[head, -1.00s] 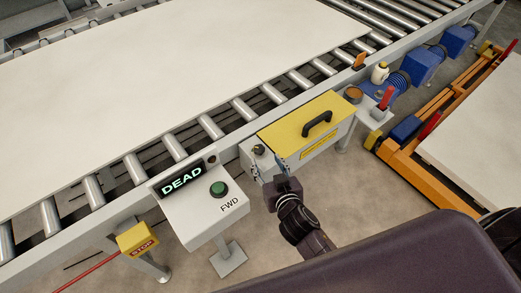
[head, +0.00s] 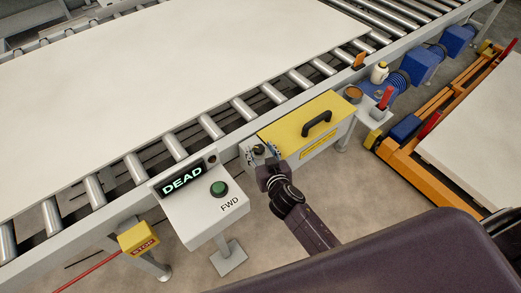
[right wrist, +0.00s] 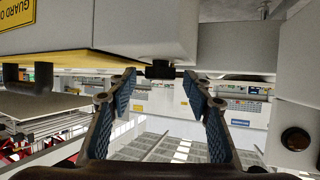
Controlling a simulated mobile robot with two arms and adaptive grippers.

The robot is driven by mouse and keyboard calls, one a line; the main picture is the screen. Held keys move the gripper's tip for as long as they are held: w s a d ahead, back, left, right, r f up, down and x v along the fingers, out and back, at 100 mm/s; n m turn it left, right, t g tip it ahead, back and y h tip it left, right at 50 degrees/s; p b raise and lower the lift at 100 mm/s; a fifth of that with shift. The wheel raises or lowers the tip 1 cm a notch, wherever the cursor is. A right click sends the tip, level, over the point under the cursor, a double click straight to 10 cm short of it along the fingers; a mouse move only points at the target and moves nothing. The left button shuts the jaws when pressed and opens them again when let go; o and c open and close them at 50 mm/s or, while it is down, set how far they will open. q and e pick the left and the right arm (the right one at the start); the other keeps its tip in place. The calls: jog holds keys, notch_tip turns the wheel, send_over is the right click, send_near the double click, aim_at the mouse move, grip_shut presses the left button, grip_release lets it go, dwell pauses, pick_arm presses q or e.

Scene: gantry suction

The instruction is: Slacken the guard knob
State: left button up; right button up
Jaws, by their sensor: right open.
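The guard knob (head: 258,149) is a small dark knob on the grey housing at the left end of the yellow guard cover (head: 290,126). My right gripper (head: 262,155) is at it, with a finger on either side. In the right wrist view the black knob (right wrist: 160,70) shows between and just beyond the tips of the open fingers (right wrist: 160,80). I see a gap on both sides, so the fingers do not appear closed on it. The cover is down, with a black handle (head: 316,123) on top. My left gripper is out of view.
A control box (head: 203,205) with a "DEAD" display and green FWD button stands left of my right arm. A yellow STOP box (head: 138,238) is further left. A large pale board (head: 150,90) lies on the roller conveyor behind. An orange-framed cart (head: 400,160) stands right.

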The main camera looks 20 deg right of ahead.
jog(key=c, duration=1.1)
jog(key=shift+d+r+n+y+p, duration=0.2)
jog(key=shift+n+y+p, duration=0.45)
jog(key=shift+p, duration=0.45)
jog(key=shift+c, duration=0.2)
jog(key=shift+w+d+n+g+y+p, duration=0.1)
jog(key=shift+d+n+g+y+p, duration=0.05)
jog(key=shift+n+y+p, duration=0.45)
jog(key=shift+d+n+g+y+p, duration=0.1)
jog(key=shift+n+g+y+p, duration=0.05)
jog(key=shift+n+y+p, duration=0.35)
jog(key=shift+d+f+n+g+y, duration=0.15)
jog(key=shift+n+g+y, duration=0.15)
jog(key=shift+n+y, duration=0.45)
jog(key=shift+w+f+n+g+y, duration=0.1)
jog(key=shift+n+g+y, duration=0.5)
jog(key=shift+n+y, duration=0.5)
jog(key=shift+y, duration=0.5)
jog(key=o, duration=1.1)
jog(key=shift+o, duration=0.2)
